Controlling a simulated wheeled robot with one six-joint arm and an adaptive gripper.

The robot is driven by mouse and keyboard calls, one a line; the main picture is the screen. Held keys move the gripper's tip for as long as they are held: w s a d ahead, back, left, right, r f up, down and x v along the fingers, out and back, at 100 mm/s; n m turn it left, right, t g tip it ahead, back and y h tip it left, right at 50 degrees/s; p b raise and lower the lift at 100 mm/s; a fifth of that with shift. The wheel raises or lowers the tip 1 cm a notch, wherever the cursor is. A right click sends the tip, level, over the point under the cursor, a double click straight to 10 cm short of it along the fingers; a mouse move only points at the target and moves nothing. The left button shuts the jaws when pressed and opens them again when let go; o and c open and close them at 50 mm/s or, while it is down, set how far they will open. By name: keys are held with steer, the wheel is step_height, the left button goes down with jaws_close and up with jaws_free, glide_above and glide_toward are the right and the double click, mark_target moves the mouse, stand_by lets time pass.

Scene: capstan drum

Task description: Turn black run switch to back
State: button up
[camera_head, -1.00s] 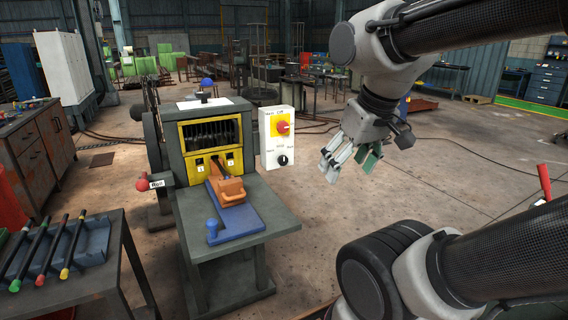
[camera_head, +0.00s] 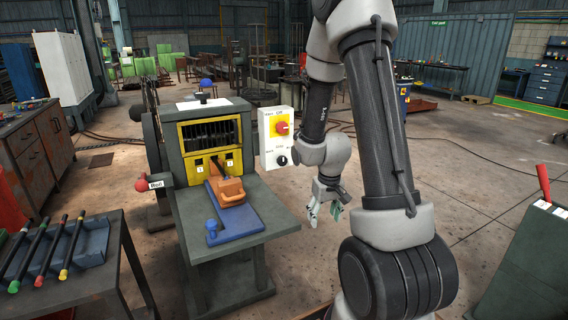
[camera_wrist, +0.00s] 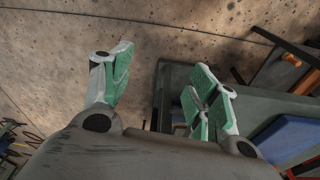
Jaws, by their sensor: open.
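The black run switch (camera_head: 282,160) is a round knob low on a white control box (camera_head: 268,150). The box is fixed at the right side of the machine, with a red rotary switch on a yellow plate (camera_head: 282,128) above the knob. My gripper (camera_head: 324,212) hangs below and to the right of the box, open and empty, apart from the switch. In the wrist view its green-padded fingers (camera_wrist: 160,90) are spread, with floor and the edge of the machine's table beyond. The switch is not in the wrist view. Its exact pointing direction is too small to read.
The machine's table (camera_head: 278,215) carries a blue plate (camera_head: 240,222) with an orange block (camera_head: 229,191). A red-knobbed lever (camera_head: 142,184) sticks out at the left. A rack of rods (camera_head: 55,250) stands at front left. Floor right of the table is free.

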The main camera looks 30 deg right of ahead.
steer(key=w+d+f+t, duration=0.2)
steer(key=w+f+t, duration=0.1)
steer(key=w+f, duration=0.5)
steer(key=t, duration=1.4)
glide_toward(283, 161)
steer(key=w, duration=0.2)
steer(key=shift+m+y, duration=0.3)
steer(key=shift+m, duration=0.1)
steer(key=w, duration=0.7)
steer(key=shift+w+d+r, duration=0.15)
steer(key=shift+w+d, duration=0.1)
steer(key=shift+c, duration=0.2)
steer(key=c, duration=1)
